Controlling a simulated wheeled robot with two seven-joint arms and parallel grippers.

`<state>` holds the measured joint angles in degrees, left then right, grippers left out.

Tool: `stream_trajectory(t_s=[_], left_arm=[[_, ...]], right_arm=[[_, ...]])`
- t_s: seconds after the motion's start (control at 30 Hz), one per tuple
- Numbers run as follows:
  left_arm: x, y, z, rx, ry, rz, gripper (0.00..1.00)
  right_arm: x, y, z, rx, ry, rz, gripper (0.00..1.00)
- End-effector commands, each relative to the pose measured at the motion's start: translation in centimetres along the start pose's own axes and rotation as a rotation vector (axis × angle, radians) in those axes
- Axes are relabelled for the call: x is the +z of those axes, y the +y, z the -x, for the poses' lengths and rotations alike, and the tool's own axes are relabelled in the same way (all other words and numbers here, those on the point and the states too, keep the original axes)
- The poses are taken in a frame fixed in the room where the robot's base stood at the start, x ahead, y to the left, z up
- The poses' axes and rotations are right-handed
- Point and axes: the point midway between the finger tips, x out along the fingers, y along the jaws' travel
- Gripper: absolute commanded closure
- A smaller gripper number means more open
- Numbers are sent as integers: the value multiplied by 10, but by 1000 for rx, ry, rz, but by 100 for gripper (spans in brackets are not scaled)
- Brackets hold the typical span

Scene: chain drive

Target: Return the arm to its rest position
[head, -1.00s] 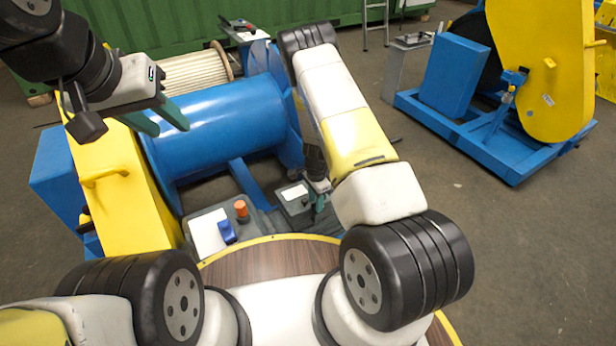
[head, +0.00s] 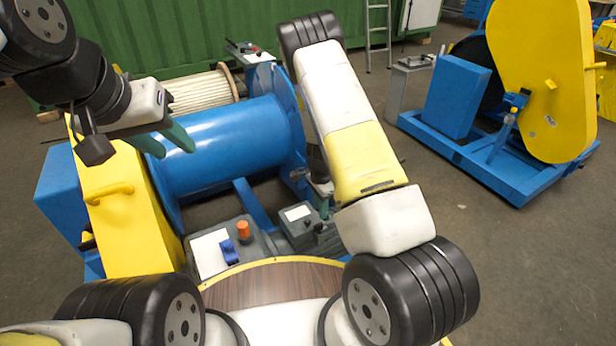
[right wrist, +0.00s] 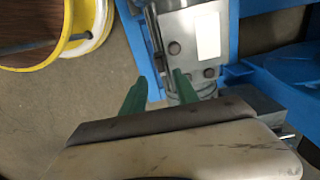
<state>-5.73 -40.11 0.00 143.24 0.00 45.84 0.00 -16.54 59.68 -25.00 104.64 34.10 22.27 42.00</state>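My left gripper (head: 176,150) hangs at the upper left of the head view, its two green fingers apart and nothing between them. It is in front of the blue drum (head: 235,145), above the yellow guard (head: 115,205). My right arm reaches forward in the middle. My right gripper (head: 322,205) is partly hidden by that arm, near the small grey control box (head: 303,228). In the right wrist view my right gripper (right wrist: 160,85) has its green fingers apart and empty, close to a grey metal part with a white label (right wrist: 206,38). I cannot tell if it touches.
A grey panel with an orange knob (head: 243,230) and a blue switch (head: 229,252) stands before the drum. A round wood-topped surface (head: 265,285) lies nearest me. A blue and yellow machine (head: 545,90) stands at right. Open floor (head: 530,270) lies at the lower right.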

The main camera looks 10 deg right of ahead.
Motion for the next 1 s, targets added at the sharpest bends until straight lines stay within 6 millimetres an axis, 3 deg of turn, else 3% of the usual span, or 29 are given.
stream_trajectory(t_s=[0.17,0.27,0.37,0.47,0.63,0.83,1.0], left_arm=[[0,0,0,0,0,0,64],[0,0,0,0,0,0,64],[0,0,0,0,0,0,64],[0,0,0,0,0,0,64],[0,0,0,0,0,0,64],[0,0,0,0,0,0,64],[0,0,0,0,0,0,64]], right_arm=[[0,-1,4,-4,-3,3,64],[3,-5,23,-26,-19,25,64],[10,-11,62,-68,-49,77,64],[19,-13,113,-125,-81,157,64],[34,-3,197,-224,-112,315,64],[50,27,288,-337,-100,518,64],[63,66,351,-420,-49,697,64]])
